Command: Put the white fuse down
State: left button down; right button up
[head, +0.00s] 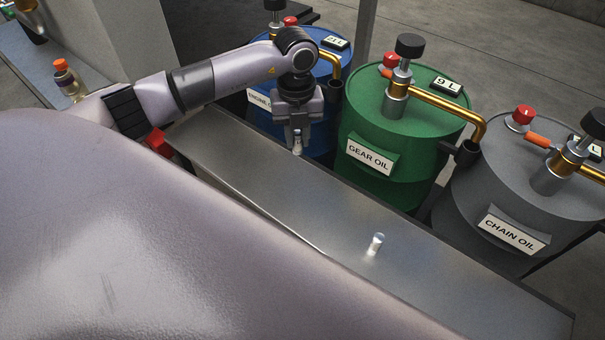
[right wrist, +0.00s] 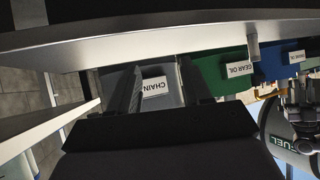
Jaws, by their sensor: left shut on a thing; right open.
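My left gripper (head: 297,122) points down over the far part of the metal bench and is shut on a small pale piece, seemingly the white fuse (head: 298,143). Its lower end shows below the fingers; the fingers hide the rest. I cannot tell whether it touches the bench top. A second small whitish cylinder (head: 374,244) stands on the bench nearer me, apart from the gripper. My right gripper (right wrist: 160,68) is open, its two dark fingers apart with nothing between them in the right wrist view; the head view does not show it.
The long metal bench (head: 330,213) is mostly clear. Behind it stand a blue drum (head: 318,72), a green GEAR OIL drum (head: 370,118) and a grey CHAIN OIL drum (head: 475,205), with taps and brass pipes. A red block (head: 158,141) is near my left arm. A bottle (head: 66,78) stands at left.

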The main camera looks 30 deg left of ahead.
pick_arm(q)
notch_tip(320, 180, down, 7)
jog(key=shift+f+b, duration=0.1)
jog(key=shift+b, duration=0.5)
notch_tip(320, 180, down, 4)
jog(key=shift+f+b, duration=0.1)
jog(key=shift+b, duration=0.5)
pick_arm(e)
jog(key=shift+w+a+r+n+t+y, duration=0.3)
jog(key=shift+w+a+r+y, duration=0.1)
jog(key=shift+w+a+r, duration=0.4)
pick_arm(q)
jog(key=shift+f, duration=0.1)
jog(key=c, duration=1)
grip_release()
pick_arm(e)
jog(key=shift+s+a+f, duration=0.1)
jog(key=shift+f, duration=0.1)
